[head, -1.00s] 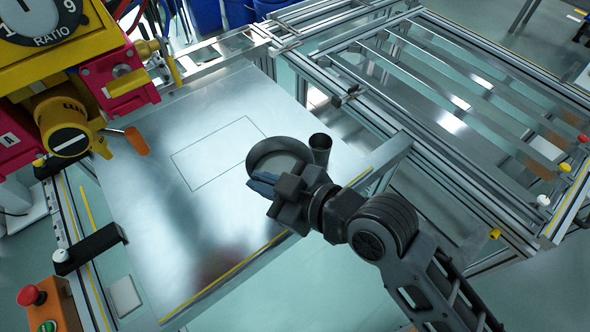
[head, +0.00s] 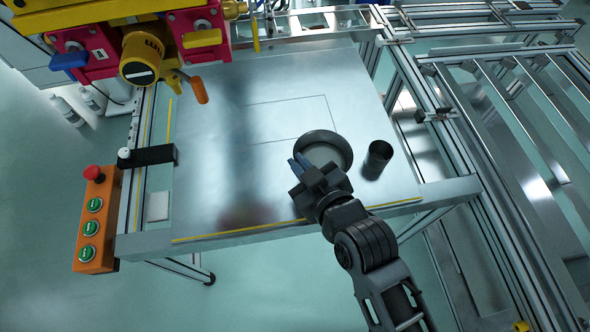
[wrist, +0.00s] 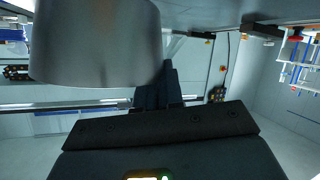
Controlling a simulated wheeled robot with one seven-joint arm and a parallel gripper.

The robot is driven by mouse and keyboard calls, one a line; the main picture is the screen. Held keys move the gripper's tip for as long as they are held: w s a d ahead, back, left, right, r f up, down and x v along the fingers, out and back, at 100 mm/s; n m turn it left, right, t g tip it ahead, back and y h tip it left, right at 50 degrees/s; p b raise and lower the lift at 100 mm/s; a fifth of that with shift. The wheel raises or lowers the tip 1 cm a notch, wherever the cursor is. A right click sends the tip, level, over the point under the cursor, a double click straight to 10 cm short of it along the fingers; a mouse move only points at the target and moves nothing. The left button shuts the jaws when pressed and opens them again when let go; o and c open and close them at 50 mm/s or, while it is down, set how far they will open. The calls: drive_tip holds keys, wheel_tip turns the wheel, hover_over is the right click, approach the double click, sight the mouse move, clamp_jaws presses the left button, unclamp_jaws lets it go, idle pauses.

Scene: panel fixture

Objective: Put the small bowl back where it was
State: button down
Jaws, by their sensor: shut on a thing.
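The small bowl (head: 326,152), a dark round rim with a grey inside, shows in the head view over the right part of the metal panel. It overlaps the lower right corner of a thin outlined rectangle (head: 290,99). My gripper (head: 301,166) is shut on the bowl's near left rim; the fingertips are partly hidden. I cannot tell whether the bowl touches the panel. In the wrist view my dark fingers (wrist: 158,88) stand beside a large grey curved surface (wrist: 95,45), which appears to be the bowl.
A dark cup (head: 377,160) stands on the panel (head: 220,160) just right of the bowl. A yellow and red machine (head: 150,55) overhangs the back left. An orange button box (head: 97,215) is at the left edge. Metal frames lie right. The panel's middle left is clear.

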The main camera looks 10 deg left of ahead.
drive_tip(key=shift+w+a+f, duration=0.15)
drive_tip(key=shift+a+f, duration=0.1)
drive_tip(key=shift+f, duration=0.55)
drive_tip(key=shift+w+a+f, duration=0.1)
drive_tip(key=shift+a+f, duration=0.15)
drive_tip(key=shift+f, duration=0.6)
drive_tip(key=shift+w+a+f, duration=0.15)
drive_tip(key=shift+a+f, duration=0.1)
drive_tip(key=shift+f, duration=0.55)
drive_tip(key=c, duration=1.3)
unclamp_jaws()
drive_tip(key=shift+o, duration=0.2)
drive_tip(key=shift+s, duration=0.1)
drive_tip(key=v, duration=1.2)
